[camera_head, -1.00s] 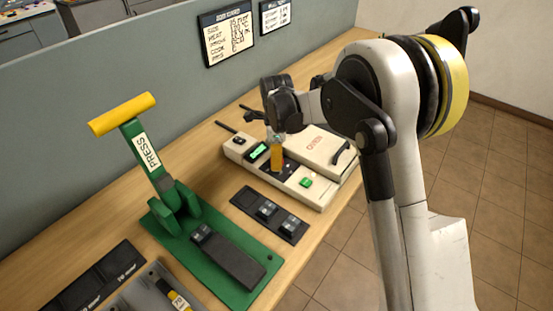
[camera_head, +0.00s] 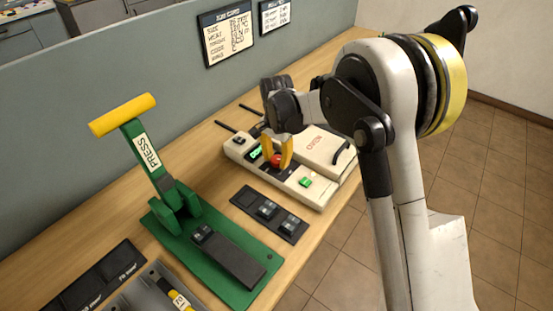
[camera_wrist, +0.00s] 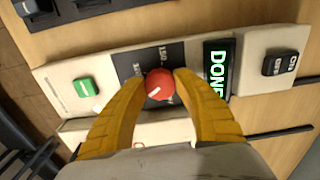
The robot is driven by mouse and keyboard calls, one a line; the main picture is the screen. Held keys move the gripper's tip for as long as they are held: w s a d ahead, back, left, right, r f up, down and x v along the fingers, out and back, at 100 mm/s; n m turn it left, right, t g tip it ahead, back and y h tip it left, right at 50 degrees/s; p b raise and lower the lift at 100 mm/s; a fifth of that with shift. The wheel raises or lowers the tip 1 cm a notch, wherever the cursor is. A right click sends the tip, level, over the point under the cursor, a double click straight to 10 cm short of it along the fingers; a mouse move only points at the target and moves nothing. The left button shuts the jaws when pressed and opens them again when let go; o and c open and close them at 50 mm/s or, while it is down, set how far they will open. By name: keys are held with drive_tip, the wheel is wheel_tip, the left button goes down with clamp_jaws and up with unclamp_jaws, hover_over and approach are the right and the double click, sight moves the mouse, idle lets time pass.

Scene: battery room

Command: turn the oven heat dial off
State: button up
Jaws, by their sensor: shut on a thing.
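The oven (camera_head: 320,150) is a cream unit with a lid, standing on the wooden bench. Its red heat dial (camera_wrist: 160,84) sits on a dark scale plate, with a white pointer line toward the lower left in the wrist view. My gripper (camera_wrist: 160,88) has its two yellow fingers on either side of the dial, shut on it. In the head view the dial (camera_head: 276,160) shows red between the fingers. The display (camera_wrist: 216,68) beside it glows green and reads DONE in the wrist view.
A green button (camera_wrist: 86,87) and a dark rocker switch (camera_wrist: 280,64) are on the oven panel. A green press (camera_head: 210,250) with a yellow handle stands left. A black tray (camera_head: 268,212) with small dark blocks lies in front of the oven. A partition wall (camera_head: 150,60) stands behind.

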sight(277, 159)
drive_tip(key=n, duration=0.7)
drive_tip(key=shift+d, duration=0.1)
drive_tip(key=n, duration=0.4)
drive_tip(key=shift+n, duration=1.8)
drive_tip(key=o, duration=1.2)
drive_tip(key=shift+c, duration=0.2)
wheel_tip(277, 159, up, 12)
